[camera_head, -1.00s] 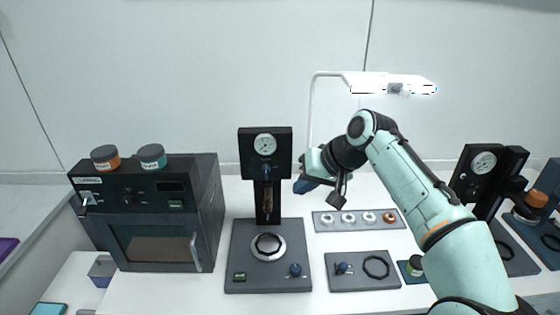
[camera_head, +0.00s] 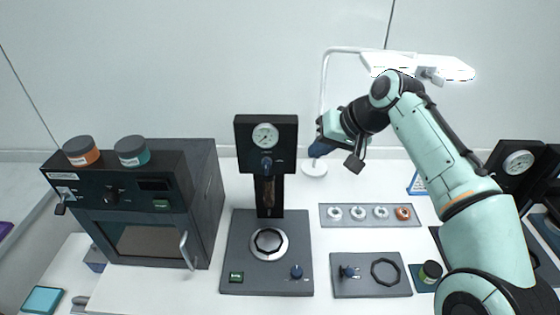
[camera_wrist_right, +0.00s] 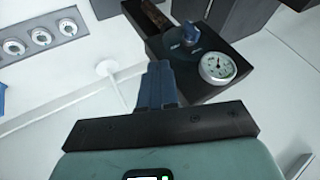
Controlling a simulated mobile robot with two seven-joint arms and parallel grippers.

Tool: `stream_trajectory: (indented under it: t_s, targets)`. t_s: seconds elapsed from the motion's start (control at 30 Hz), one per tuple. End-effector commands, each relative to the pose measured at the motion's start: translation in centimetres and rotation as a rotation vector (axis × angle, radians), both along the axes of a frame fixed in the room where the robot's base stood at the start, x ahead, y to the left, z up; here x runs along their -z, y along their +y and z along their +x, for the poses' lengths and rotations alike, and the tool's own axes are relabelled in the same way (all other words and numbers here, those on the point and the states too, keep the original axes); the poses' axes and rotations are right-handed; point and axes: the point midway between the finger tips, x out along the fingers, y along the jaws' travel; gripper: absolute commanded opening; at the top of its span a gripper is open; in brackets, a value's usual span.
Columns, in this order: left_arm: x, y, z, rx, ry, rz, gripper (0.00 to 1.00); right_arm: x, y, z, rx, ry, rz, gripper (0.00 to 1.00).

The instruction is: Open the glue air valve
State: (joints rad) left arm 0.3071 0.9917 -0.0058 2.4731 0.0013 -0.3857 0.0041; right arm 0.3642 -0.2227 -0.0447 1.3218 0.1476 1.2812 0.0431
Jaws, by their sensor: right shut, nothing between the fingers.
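The black glue station (camera_head: 266,145) stands on a grey base plate with a round black-and-silver ring. Its head carries a round gauge (camera_head: 265,136) and a blue knob (camera_head: 266,166) below it. Which knob is the air valve is not readable. My right gripper (camera_head: 318,150) is right of the station head, apart from it. In the right wrist view its blue fingers (camera_wrist_right: 157,75) are shut and empty, with the head's blue knob (camera_wrist_right: 183,46) and gauge (camera_wrist_right: 217,68) beyond them. My left gripper is not in view.
An oven (camera_head: 140,205) with two jars on top stands left. A grey strip (camera_head: 370,215) with several rings and a plate (camera_head: 370,275) with a blue knob and black ring lie right. A white lamp (camera_head: 420,68) stands behind my right arm. Another gauge station (camera_head: 518,162) is far right.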

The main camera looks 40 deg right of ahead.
Motion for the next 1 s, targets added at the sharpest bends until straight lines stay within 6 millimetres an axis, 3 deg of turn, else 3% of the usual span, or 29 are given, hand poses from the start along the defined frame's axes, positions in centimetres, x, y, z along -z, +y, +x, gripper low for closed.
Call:
stream_trajectory:
  t_s: [0.37, 0.83, 1.0]
  targets:
    - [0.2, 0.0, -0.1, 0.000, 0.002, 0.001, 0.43, 0.8, 0.1, 0.5, -0.002, 0.003, 0.002, 0.00]
    - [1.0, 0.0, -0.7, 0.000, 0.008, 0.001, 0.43, 8.2, 1.2, 5.9, -0.002, 0.005, 0.001, 0.00]
    - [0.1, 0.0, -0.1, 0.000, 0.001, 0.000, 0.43, 7.9, 3.1, 7.6, -0.002, 0.000, 0.000, 0.00]
